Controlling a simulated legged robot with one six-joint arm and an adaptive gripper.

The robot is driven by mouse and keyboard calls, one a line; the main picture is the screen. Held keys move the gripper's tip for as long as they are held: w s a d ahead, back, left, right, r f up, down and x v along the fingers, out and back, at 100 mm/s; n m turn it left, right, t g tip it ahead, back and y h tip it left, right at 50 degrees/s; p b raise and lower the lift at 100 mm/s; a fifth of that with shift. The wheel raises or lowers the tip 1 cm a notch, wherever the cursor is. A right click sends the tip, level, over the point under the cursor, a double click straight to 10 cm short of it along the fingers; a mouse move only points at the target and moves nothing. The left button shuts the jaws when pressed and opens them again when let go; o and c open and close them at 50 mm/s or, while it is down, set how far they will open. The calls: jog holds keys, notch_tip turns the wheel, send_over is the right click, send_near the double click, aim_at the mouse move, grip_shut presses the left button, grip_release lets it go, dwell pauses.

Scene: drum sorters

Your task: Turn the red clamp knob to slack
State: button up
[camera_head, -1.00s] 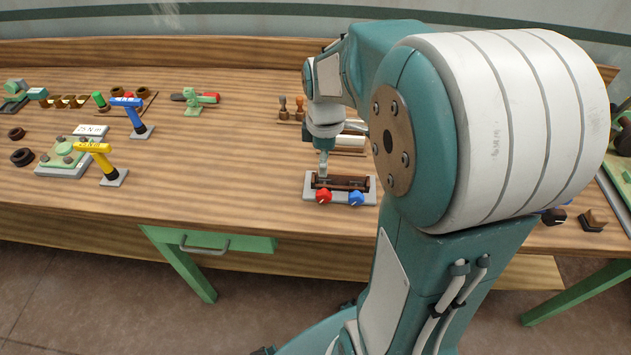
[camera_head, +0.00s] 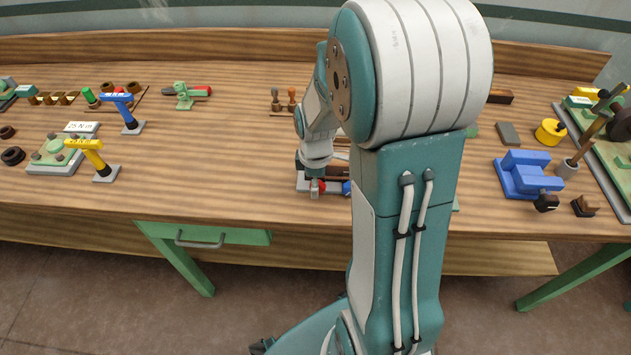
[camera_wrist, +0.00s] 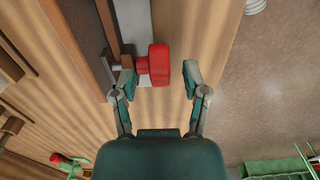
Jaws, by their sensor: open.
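The red clamp knob (camera_wrist: 159,65) shows in the wrist view on the edge of its grey-and-brown fixture. My gripper (camera_wrist: 160,78) is open, with one finger on each side of the knob; the left finger is close to the knob's stem and the right finger stands clear of its face. I cannot tell whether the left finger touches. In the head view the red knob (camera_head: 321,185) is partly hidden by my gripper (camera_head: 314,190). The fixture's grey base (camera_head: 303,183) lies at the bench's front edge, and the blue knob (camera_head: 346,188) is mostly hidden by my arm.
A blue vise (camera_head: 527,175) stands to the right. Yellow (camera_head: 88,152) and blue (camera_head: 120,104) torque wrenches stand at left. Two stamps (camera_head: 284,100) stand behind the fixture. A green drawer (camera_head: 205,235) hangs below the front edge.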

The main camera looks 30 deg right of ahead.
grip_shut()
jog(key=shift+h, duration=0.3)
jog(key=shift+w+a+g+h, duration=0.1)
jog(key=shift+a+g+h, duration=0.05)
jog(key=shift+g+h, duration=0.3)
jog(key=shift+w+a+g+h, duration=0.1)
jog(key=shift+g+h, duration=0.25)
jog(key=shift+h, duration=0.2)
jog(key=h, duration=0.1)
jog(key=g+h, duration=0.2)
jog(key=shift+w+a+f, duration=0.15)
jog(key=shift+a+f, duration=0.05)
jog(key=shift+f, duration=0.05)
jog(key=g+h, duration=0.2)
jog(key=h, duration=0.1)
jog(key=shift+w+a+f+h, duration=0.1)
jog(key=shift+a+f+h, duration=0.05)
jog(key=shift+f+h, duration=0.15)
jog(key=shift+f+g+h, duration=0.2)
jog(key=shift+g+h, duration=0.8)
jog(key=shift+h, duration=0.3)
